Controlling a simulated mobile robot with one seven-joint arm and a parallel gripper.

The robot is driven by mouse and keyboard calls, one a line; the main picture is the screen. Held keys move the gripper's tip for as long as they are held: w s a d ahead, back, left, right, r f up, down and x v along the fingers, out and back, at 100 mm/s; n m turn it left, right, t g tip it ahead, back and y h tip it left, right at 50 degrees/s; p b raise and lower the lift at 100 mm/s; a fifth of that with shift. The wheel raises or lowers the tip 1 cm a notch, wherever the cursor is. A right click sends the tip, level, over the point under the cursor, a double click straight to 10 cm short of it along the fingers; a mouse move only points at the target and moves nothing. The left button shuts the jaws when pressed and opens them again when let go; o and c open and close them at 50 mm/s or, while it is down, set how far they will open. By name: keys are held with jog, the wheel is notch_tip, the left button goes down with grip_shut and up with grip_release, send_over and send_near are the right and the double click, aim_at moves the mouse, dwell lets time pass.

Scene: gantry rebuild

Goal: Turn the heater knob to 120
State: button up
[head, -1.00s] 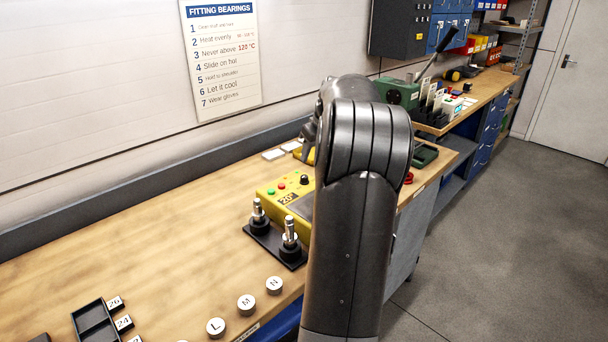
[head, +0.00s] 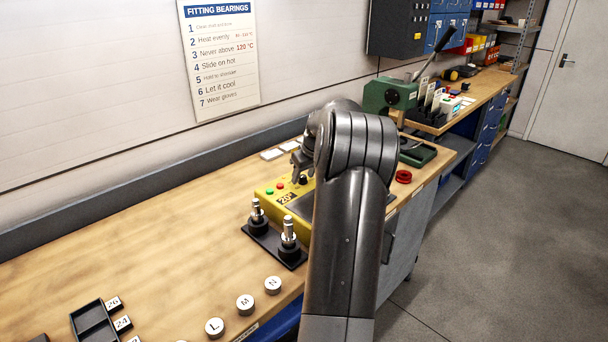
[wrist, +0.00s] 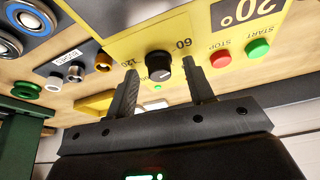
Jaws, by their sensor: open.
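The yellow heater (head: 268,197) stands on the bench, partly behind my arm. Its display reads 20° (wrist: 243,10). The black heater knob (wrist: 158,65) sits on the panel in the wrist view, with the printed marks 60 (wrist: 183,43) and 120 (wrist: 128,63) beside it. A pale pointer line shows on the knob, but its exact setting is hard to read. My gripper (wrist: 161,72) is open, with one finger on each side of the knob. I cannot tell whether either finger touches it. In the head view my gripper (head: 301,172) is over the heater's panel.
A red stop button (wrist: 220,58) and a green start button (wrist: 257,49) lie right of the knob. Bearing rings (wrist: 28,18) are at the left. Two posts on a black base (head: 262,240) stand before the heater. The left bench top is mostly clear.

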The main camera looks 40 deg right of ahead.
jog(key=shift+c, duration=0.3)
jog(key=c, duration=0.9)
